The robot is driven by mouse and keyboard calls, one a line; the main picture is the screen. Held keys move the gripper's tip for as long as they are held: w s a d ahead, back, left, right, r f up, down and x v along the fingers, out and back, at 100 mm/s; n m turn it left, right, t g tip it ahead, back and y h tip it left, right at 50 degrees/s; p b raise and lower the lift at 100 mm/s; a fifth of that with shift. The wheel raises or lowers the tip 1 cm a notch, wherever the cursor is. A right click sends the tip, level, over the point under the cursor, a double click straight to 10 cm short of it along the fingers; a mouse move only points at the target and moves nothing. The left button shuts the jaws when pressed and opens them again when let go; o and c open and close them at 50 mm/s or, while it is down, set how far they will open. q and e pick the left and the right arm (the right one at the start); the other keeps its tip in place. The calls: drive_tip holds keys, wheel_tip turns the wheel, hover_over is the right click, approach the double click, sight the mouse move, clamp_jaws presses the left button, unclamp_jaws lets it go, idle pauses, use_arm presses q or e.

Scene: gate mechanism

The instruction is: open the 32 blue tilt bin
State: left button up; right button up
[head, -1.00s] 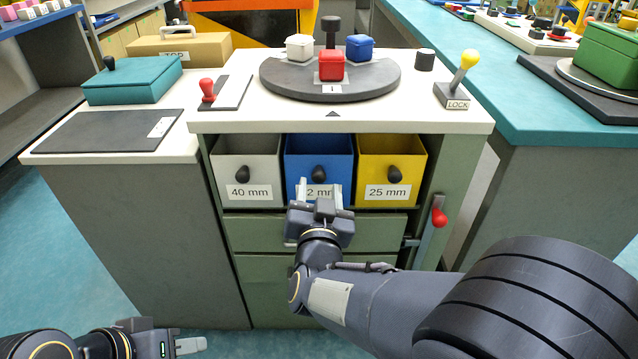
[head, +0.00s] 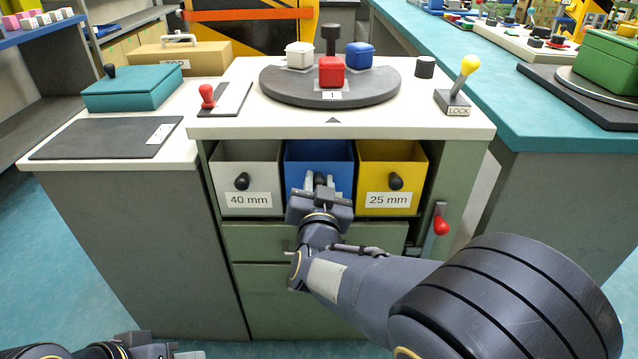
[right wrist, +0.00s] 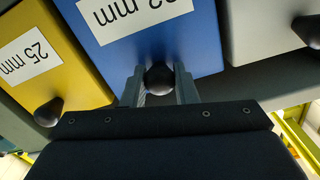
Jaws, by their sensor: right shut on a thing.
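The blue tilt bin (head: 333,157) is the middle of three bins under the white counter, and its front stands close to upright. In the right wrist view the blue front (right wrist: 205,40) carries a white label, partly cut off, ending in "2 mm". My right gripper (head: 319,181) is at this front, its fingers on either side of the dark round knob (right wrist: 159,79), shut on it. In the head view the gripper hides most of the label. My left gripper (head: 180,352) is low at the left bottom edge, mostly cut off.
A grey 40 mm bin (head: 232,170) and a yellow 25 mm bin (head: 410,172) flank the blue one closely. A red-handled latch (head: 440,226) is on the cabinet's right. A turntable (head: 285,88) with coloured boxes and a yellow-knobbed LOCK lever (head: 463,80) stand on top.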

clamp_jaws()
drive_tip(key=s+f+t+b, duration=0.1)
drive_tip(key=s+f+b, duration=0.3)
drive_tip(key=s, duration=0.2)
idle(0.5)
idle(0.3)
